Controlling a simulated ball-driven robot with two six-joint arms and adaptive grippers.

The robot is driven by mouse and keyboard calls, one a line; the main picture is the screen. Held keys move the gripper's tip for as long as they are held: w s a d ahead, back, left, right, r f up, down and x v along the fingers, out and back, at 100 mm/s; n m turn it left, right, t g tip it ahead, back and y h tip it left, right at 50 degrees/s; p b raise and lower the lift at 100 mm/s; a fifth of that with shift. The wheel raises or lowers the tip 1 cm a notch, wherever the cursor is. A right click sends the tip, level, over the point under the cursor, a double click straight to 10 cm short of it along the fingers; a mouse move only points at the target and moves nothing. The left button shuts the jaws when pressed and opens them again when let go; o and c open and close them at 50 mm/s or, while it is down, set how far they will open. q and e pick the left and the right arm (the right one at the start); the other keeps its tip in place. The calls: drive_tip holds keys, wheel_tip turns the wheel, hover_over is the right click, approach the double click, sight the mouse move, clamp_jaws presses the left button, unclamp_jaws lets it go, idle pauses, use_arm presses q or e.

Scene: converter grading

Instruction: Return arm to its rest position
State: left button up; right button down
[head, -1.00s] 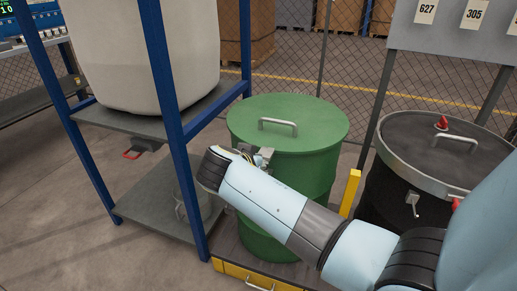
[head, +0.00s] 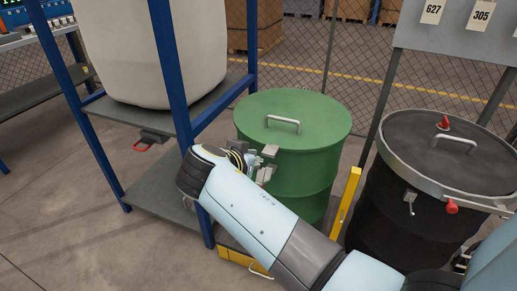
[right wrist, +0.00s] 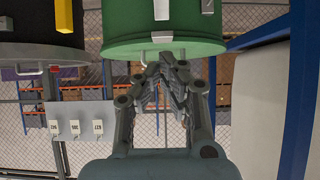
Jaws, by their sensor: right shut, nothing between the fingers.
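My right arm (head: 245,205) reaches in from the lower right of the head view. Its gripper (head: 267,163) is partly hidden behind the wrist and shows in front of the green drum (head: 310,190). In the right wrist view the gripper (right wrist: 168,62) is shut and empty, its fingertips close together below the green drum (right wrist: 190,22) in the picture. I cannot tell whether the fingers touch the drum. My left gripper is not in view.
A blue-framed rack (head: 178,75) with a large white container (head: 150,50) stands at left, close to my wrist. A black drum (head: 440,150) with red knobs stands at right. A yellow post (head: 346,205) stands between the drums. Bare floor (head: 70,225) is at lower left.

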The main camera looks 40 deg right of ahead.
drive_tip(key=shift+s+a+r, duration=0.1)
drive_tip(key=shift+a, duration=0.15)
idle(0.4)
drive_tip(key=s+f+n+g+y+b, duration=0.1)
drive_tip(key=s+f+n+g+y, duration=0.15)
drive_tip(key=s+f, duration=0.8)
drive_tip(key=s+f+n+g+y+b, duration=0.1)
drive_tip(key=s+f+n, duration=0.2)
drive_tip(key=s+f, duration=0.75)
drive_tip(key=s+a+f+n+y, duration=0.3)
drive_tip(key=s+f+n+y, duration=0.3)
drive_tip(key=s+f, duration=1.3)
drive_tip(key=shift+s+a+n, duration=0.2)
drive_tip(key=shift+s+n, duration=0.55)
drive_tip(key=shift+n, duration=0.4)
